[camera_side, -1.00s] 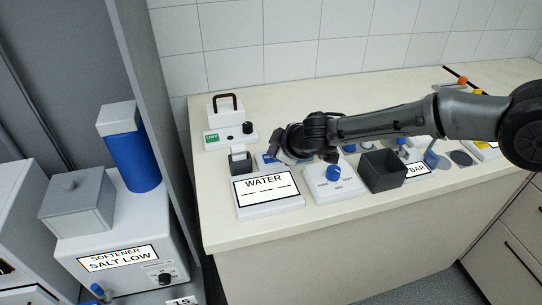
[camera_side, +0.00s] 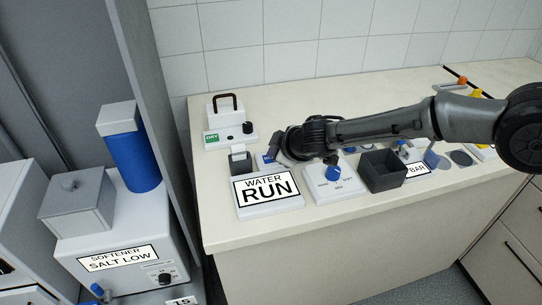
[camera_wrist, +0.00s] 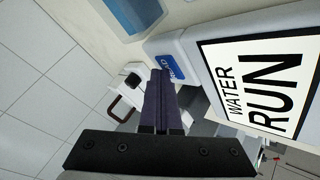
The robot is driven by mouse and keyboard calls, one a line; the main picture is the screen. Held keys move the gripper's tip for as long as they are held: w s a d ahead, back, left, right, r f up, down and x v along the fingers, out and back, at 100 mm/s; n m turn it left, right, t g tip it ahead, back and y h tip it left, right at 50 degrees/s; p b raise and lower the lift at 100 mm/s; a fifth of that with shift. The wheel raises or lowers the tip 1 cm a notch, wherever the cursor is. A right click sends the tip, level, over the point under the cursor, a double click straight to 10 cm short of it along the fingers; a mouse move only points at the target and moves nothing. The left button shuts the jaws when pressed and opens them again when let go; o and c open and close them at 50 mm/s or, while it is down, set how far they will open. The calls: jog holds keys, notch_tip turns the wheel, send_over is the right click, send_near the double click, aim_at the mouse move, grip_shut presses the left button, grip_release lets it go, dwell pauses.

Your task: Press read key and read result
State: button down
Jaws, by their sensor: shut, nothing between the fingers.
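The water tester's white display (camera_side: 268,207) reads "WATER RUN" in the side view; it also shows large and sideways in the wrist view (camera_wrist: 262,88). The blue read key (camera_wrist: 171,67) is at the display unit's edge, with part of its white lettering showing. My gripper (camera_wrist: 160,72) is shut and empty, its fingertips at the key and hiding part of it. They look to be touching or very close to it; I cannot tell how far the key is pressed. In the side view my gripper (camera_side: 279,155) is behind the display and hides most of the key.
A white unit with a blue knob (camera_side: 333,174) and a dark open box (camera_side: 383,172) stand right of the display. A small grey holder (camera_side: 240,161) is just behind it. A white device with a green label (camera_side: 212,138) stands at the back left. The softener (camera_side: 118,262) reads "SALT LOW".

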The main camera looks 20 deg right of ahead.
jog(key=shift+r, duration=0.8)
jog(key=shift+r, duration=0.1)
jog(key=shift+r, duration=2.4)
